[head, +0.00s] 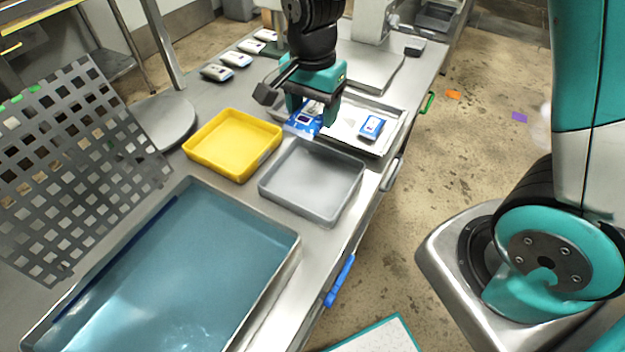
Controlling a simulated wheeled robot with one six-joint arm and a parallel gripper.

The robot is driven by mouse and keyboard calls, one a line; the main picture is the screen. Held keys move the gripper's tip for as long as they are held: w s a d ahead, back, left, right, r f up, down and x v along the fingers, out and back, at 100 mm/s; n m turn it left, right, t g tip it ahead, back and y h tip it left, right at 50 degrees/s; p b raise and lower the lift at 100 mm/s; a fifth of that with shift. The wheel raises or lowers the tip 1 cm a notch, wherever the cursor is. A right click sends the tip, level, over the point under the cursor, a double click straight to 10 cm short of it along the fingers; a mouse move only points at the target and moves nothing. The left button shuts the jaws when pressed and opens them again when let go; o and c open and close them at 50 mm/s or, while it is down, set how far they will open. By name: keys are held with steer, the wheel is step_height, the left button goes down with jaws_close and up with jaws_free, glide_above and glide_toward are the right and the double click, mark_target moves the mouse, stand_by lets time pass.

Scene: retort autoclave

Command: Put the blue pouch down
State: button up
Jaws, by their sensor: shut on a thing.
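A blue pouch (303,121) with a printed label is held between the jaws of my gripper (312,112). My gripper points down above the left part of a shallow metal tray (392,141), close behind the grey bin. The fingers hide part of the pouch, and I cannot tell whether it touches the tray. Another blue and white pouch (371,127) lies flat on the right part of the tray, apart from my gripper.
A yellow bin (225,150) and a grey bin (312,183), both empty, stand in front. A large water-filled basin (180,275) takes the foreground. A perforated plate (75,165) leans at left. Several white and dark packs (236,59) lie at the back left.

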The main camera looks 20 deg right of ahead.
mark_target(312, 114)
step_height(312, 114, down, 18)
steer(key=shift+f+p, duration=0.1)
steer(key=shift+p, duration=1)
steer(key=shift+f, duration=0.2)
steer(key=o, duration=1)
steer(key=shift+r, duration=0.1)
steer(key=shift+o, duration=0.2)
steer(key=shift+n+y, duration=0.3)
steer(key=shift+n, duration=0.6)
steer(key=r, duration=0.5)
steer(key=s+r+b, duration=0.1)
steer(key=r, duration=0.4)
steer(key=a+r+b, duration=0.1)
steer(key=r, duration=0.4)
steer(key=shift+s+r, duration=0.15)
steer(key=s+a+r+n+y, duration=0.1)
steer(key=s+r+n, duration=0.6)
steer(key=s+n, duration=0.1)
steer(key=s+a+r+n+y, duration=0.2)
steer(key=s+r+n, duration=0.5)
steer(key=s+n, duration=0.1)
steer(key=shift+s+a+r+y, duration=0.3)
steer(key=shift+s+r, duration=0.1)
steer(key=shift+s, duration=0.25)
